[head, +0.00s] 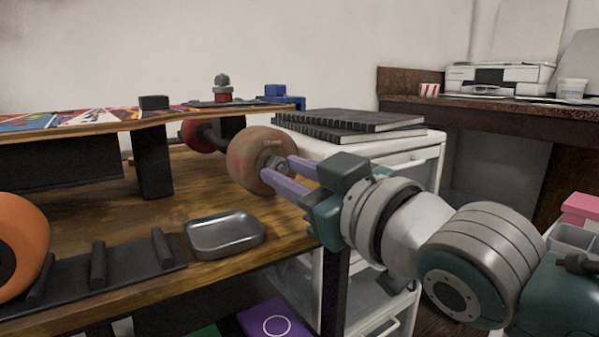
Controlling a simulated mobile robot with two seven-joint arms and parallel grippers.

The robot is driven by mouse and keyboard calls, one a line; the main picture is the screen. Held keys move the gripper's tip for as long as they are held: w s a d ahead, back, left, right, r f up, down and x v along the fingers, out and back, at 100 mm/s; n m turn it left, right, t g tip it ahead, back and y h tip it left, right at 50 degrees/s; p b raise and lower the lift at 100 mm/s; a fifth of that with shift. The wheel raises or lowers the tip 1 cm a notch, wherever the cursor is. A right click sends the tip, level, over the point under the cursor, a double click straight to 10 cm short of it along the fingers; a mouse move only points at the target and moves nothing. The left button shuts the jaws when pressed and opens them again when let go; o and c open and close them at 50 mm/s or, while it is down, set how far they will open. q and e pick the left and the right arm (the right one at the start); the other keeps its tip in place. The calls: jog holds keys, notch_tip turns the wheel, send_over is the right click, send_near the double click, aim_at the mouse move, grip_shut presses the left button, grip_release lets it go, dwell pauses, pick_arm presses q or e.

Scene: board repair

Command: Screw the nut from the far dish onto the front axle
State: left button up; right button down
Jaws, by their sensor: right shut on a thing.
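The skateboard (75,120) rests raised on dark supports above the wooden bench. A worn orange-red wheel (247,158) sits on the near end of its axle. My right gripper (277,172), with purple fingers, is shut on a grey nut (275,163) at the centre of that wheel's outer face. The fingers cover part of the nut, so I cannot tell how far it sits on the axle. A shallow metal dish (224,234) on the bench in front of the board looks empty. My left gripper is out of view.
An orange wheel (22,245) and a dark rack (100,273) with upright pegs are at the left front of the bench (215,279). Black notebooks (350,123) lie on a white drawer cabinet (425,165) behind my right gripper. A printer (497,78) stands farther back.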

jog(key=m, duration=0.4)
jog(key=shift+m, duration=0.9)
jog(key=m, duration=0.3)
jog(key=shift+a+m, duration=0.1)
jog(key=shift+m, duration=0.3)
jog(key=m, duration=0.7)
jog(key=c, duration=0.5)
grip_release()
jog(key=shift+c, duration=1.4)
